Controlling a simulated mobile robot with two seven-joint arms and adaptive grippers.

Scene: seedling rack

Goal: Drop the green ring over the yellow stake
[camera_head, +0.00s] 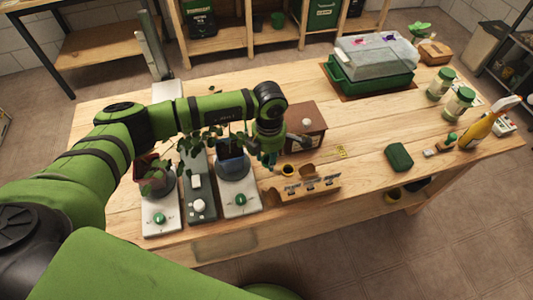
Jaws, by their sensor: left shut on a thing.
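My left gripper (269,158) points down over the table, just right of the right-hand scale. It is shut on a small greenish thing that seems to be the green ring; the fingers hide most of it and its outline is unclear. I cannot make out the yellow stake for certain. A small dark pot with a yellow rim (287,170) stands just right of the fingertips, by the wooden label holder (305,188). My right gripper is not in view.
Left of the gripper are scales with a potted plant (155,178) and a dark pot (233,163). A brown box (306,125) stands close behind the gripper.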

